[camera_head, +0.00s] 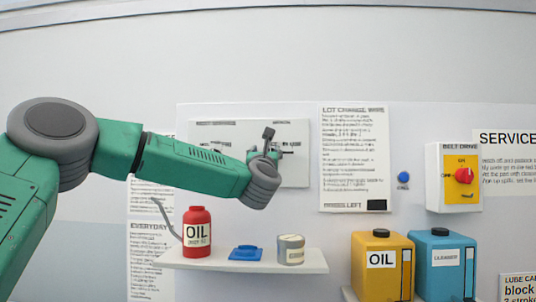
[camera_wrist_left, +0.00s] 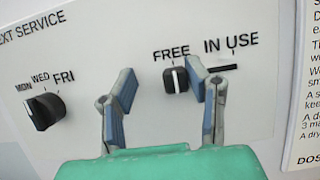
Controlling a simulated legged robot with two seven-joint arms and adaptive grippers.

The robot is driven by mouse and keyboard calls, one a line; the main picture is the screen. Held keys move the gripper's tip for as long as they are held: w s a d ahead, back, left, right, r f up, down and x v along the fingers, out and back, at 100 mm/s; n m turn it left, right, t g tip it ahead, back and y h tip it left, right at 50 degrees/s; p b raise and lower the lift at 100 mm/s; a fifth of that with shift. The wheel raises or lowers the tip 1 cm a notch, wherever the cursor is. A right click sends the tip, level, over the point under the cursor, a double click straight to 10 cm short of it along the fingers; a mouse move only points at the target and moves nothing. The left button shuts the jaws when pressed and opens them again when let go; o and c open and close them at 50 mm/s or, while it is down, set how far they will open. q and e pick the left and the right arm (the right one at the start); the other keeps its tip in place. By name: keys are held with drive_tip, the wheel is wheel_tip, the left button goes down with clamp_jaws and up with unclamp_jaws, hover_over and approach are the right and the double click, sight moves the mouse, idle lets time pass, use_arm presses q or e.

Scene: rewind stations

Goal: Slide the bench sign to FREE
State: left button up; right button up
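The bench sign is a white panel (camera_head: 295,172) on the wall, largely hidden by my left arm in the head view. In the left wrist view its black slider knob (camera_wrist_left: 175,79) with a white line is below the word FREE, at the left of a dark slot (camera_wrist_left: 228,67) that runs right under IN USE. My left gripper (camera_wrist_left: 160,76) is open in front of the panel, its blue-grey fingers on either side of the knob in the picture. The right fingertip appears close to the knob; contact cannot be told. It also shows in the head view (camera_head: 264,152). My right gripper is not in view.
A black day dial (camera_wrist_left: 41,110) is left on the same panel. Below, a shelf (camera_head: 255,263) holds a red oil can (camera_head: 197,238), a blue item (camera_head: 246,253) and a tin (camera_head: 291,249). A notice board (camera_head: 355,160) and a belt-drive switch (camera_head: 461,176) are to the right.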

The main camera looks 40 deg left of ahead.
use_arm(q)
drive_tip(key=w+d+v, duration=0.1)
drive_tip(key=v, duration=1.1)
drive_tip(key=shift+s+d, duration=0.25)
drive_tip(key=shift+d, duration=0.15)
drive_tip(key=shift+a, duration=0.1)
drive_tip(key=shift+a+f, duration=0.2)
drive_tip(key=shift+a, duration=0.15)
